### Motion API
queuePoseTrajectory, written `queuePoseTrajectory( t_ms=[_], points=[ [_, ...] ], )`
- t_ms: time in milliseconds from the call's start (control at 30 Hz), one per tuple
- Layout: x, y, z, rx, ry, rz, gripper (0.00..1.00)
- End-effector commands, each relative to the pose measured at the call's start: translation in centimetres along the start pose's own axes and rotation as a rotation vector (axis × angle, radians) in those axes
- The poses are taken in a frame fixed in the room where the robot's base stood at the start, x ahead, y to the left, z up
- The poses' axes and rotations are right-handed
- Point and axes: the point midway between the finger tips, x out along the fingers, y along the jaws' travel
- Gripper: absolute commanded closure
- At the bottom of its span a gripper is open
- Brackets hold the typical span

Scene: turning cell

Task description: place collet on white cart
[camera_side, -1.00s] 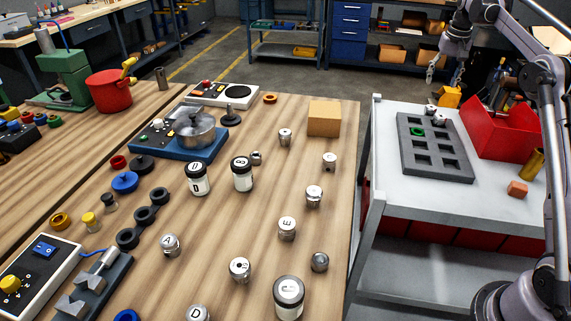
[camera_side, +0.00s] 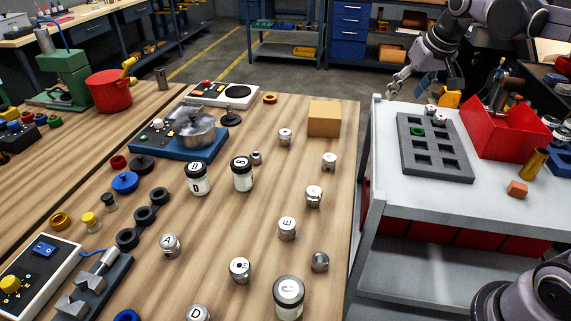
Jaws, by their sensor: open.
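My gripper (camera_side: 397,82) is open and empty, above the far left corner of the white cart (camera_side: 500,208). Several small silver cylinders that could be collets stand on the wooden table (camera_side: 205,235). They include one lettered E (camera_side: 287,229), one lettered A (camera_side: 170,245), one near the table's right side (camera_side: 314,196), one at the far right (camera_side: 329,161) and one further back (camera_side: 285,137). I cannot tell which is the task's collet.
A cardboard box (camera_side: 324,118) and black-and-white jars (camera_side: 242,174) stand on the table. The cart's front top is clear. A gap separates table and cart.

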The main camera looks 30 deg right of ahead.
Motion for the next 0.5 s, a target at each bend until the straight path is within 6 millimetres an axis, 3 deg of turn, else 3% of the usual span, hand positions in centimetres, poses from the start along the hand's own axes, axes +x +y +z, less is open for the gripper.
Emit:
queuePoseTrajectory(
  t_ms=[100, 300, 500],
  points=[
    [-0.3, -2.5, 4.5, -0.067, 0.041, -0.031, 0.41],
    [0.4, -5.3, 11.9, -0.171, 0.110, -0.084, 0.41],
    [1.9, -6.6, 17.6, -0.244, 0.163, -0.126, 0.41]
  ],
)
